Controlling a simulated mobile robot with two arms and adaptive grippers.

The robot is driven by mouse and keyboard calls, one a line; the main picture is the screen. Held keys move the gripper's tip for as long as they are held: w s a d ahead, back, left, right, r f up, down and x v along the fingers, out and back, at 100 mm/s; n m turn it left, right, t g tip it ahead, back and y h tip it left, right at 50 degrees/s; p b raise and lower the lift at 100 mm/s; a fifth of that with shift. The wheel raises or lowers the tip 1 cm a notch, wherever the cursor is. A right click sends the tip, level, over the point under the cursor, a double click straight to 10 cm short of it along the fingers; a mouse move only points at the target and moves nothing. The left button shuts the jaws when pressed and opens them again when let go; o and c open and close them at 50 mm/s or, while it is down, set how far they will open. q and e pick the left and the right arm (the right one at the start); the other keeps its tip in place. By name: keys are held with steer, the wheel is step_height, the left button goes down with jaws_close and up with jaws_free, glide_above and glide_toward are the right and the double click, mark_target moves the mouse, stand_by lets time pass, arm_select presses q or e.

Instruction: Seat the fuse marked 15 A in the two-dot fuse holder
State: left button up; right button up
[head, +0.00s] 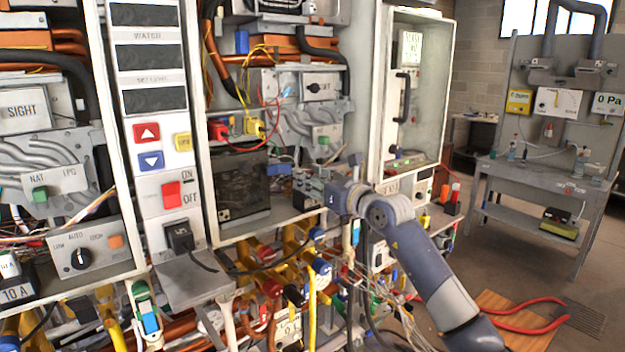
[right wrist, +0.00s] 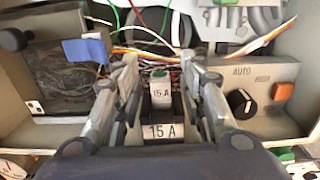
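In the right wrist view a white fuse marked 15 A (right wrist: 160,92) with a green top stands upright behind a black-and-white 15 A label (right wrist: 163,131). My right gripper (right wrist: 160,72) is open, with one finger on each side of the fuse and a visible gap on both sides. In the head view my right gripper (head: 318,190) reaches into the middle cabinet's lower opening; the fuse there cannot be made out. I cannot identify the two-dot fuse holder in either view. My left gripper is not in view.
In the right wrist view a control panel with a black AUTO knob (right wrist: 240,102) and an orange button (right wrist: 283,91) is close to the right finger. A blue clip (right wrist: 86,50) and loose wires lie left and behind. A 10 A label (head: 16,293) shows at far left.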

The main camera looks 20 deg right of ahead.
steer(key=shift+s, duration=0.1)
steer(key=b+v, duration=0.4)
steer(key=v, duration=0.8)
steer(key=shift+b, duration=0.3)
steer(key=shift+r, duration=0.1)
